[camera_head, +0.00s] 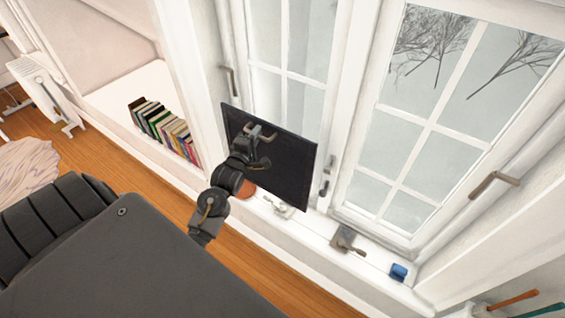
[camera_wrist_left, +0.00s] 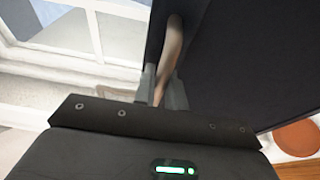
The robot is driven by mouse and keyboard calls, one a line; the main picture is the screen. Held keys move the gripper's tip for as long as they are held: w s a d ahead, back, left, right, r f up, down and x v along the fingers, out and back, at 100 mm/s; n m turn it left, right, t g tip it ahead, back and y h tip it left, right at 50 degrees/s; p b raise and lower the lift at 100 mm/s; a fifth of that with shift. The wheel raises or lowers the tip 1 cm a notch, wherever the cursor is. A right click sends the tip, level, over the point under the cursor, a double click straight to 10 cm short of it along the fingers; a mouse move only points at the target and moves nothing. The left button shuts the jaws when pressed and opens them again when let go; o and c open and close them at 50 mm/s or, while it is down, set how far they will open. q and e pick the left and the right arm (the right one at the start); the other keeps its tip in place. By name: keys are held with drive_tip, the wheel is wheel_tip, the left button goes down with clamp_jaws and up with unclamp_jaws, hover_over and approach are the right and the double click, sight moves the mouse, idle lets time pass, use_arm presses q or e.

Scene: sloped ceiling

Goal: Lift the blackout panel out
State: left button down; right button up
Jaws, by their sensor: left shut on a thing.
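The blackout panel (camera_head: 288,165) is a dark flat board in front of the left part of the window, tilted in the head view. My left gripper (camera_head: 258,140) is at the panel's face, shut on its tan handle. In the left wrist view the handle (camera_wrist_left: 172,55) stands between my left fingers (camera_wrist_left: 162,88), with the dark panel (camera_wrist_left: 240,60) filling the right side. The panel hides part of the window and sill behind it. I cannot tell whether its lower edge touches the sill. My right gripper is not in view.
The white sill (camera_head: 315,232) holds metal latches (camera_head: 347,240), a blue object (camera_head: 398,272) and a round orange-brown thing (camera_head: 246,190) beside the panel. Books (camera_head: 165,128) stand in the niche at left. A white radiator (camera_head: 42,90) is farther left.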

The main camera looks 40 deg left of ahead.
use_arm(q)
drive_tip(key=s, duration=0.1)
drive_tip(key=s+p, duration=0.1)
drive_tip(key=shift+s+r, duration=0.3)
drive_tip(key=shift+s, duration=0.05)
drive_tip(key=shift+d, duration=0.15)
